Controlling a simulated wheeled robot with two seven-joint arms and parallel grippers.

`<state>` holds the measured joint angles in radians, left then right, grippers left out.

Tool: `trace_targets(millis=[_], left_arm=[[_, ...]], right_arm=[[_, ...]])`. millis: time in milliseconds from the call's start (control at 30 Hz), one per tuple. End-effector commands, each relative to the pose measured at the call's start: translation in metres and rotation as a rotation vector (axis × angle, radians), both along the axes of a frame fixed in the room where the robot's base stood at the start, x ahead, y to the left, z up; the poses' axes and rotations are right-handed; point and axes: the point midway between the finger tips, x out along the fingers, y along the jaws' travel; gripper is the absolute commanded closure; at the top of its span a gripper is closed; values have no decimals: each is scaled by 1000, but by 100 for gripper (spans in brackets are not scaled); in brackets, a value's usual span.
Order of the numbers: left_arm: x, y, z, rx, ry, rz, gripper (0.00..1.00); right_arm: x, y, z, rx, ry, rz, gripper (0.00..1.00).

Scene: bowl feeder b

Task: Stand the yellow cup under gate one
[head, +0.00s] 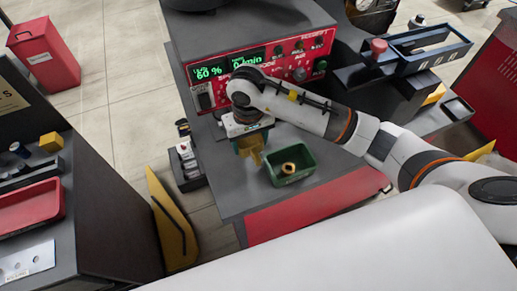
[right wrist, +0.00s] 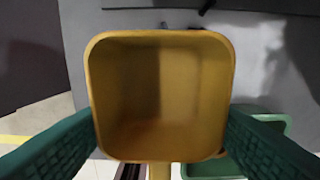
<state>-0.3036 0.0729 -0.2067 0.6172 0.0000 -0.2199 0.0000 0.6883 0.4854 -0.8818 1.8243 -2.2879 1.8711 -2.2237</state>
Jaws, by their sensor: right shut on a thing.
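The yellow cup (head: 252,154) hangs from my right gripper (head: 252,140) over the grey bench top, in front of the red control panel. In the right wrist view the cup (right wrist: 160,95) is seen from above, with a square open mouth, and it looks empty. A green finger touches or nearly touches each side of it. A handle-like strip shows below the cup's near edge. I cannot tell whether the cup's base touches the bench. I cannot pick out gate one; the arm hides part of the panel's front. My left gripper is not in view.
A green bin (head: 308,158) with a ring-shaped yellowish thing (head: 289,168) stands just right of the cup. The red panel (head: 292,62) rises behind, its displays reading 60 % and 0 /min. A dark rack (head: 187,165) stands left of the bench. Bare bench lies in front of the cup.

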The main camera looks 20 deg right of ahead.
Motion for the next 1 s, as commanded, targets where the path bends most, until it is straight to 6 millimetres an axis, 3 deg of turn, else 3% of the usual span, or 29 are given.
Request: trace_targets(millis=[433,867,900,1000], left_arm=[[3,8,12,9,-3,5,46],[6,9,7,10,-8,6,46],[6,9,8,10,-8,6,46],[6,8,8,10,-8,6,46]], right_arm=[[-1,0,-54,1,1,0,64],[0,0,-63,0,-4,2,64],[0,0,-62,0,-3,1,33],[0,0,-61,0,-2,1,17]])
